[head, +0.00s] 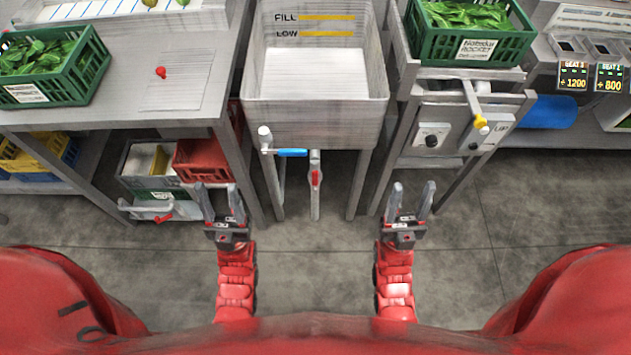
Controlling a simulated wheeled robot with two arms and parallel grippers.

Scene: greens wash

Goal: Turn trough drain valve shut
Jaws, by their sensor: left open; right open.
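The trough (315,108) is a grey basin with FILL and LOW marks on its inner back wall. Below its front, a vertical drain pipe (315,204) carries a red valve handle (316,178), which looks in line with the pipe. A blue lever (292,152) lies sideways on a fitting at the trough's lower front left. My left gripper (219,192) is open and empty, left of the red handle and apart from it. My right gripper (413,192) is open and empty, well to the right of it.
Green crates of leaves stand on the left bench (150,95) and at the right (470,48). A red bin (205,160) sits under the left bench. A yellow-tipped lever (480,122) sticks out at the right stand. Trough legs flank the pipe; floor in front is clear.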

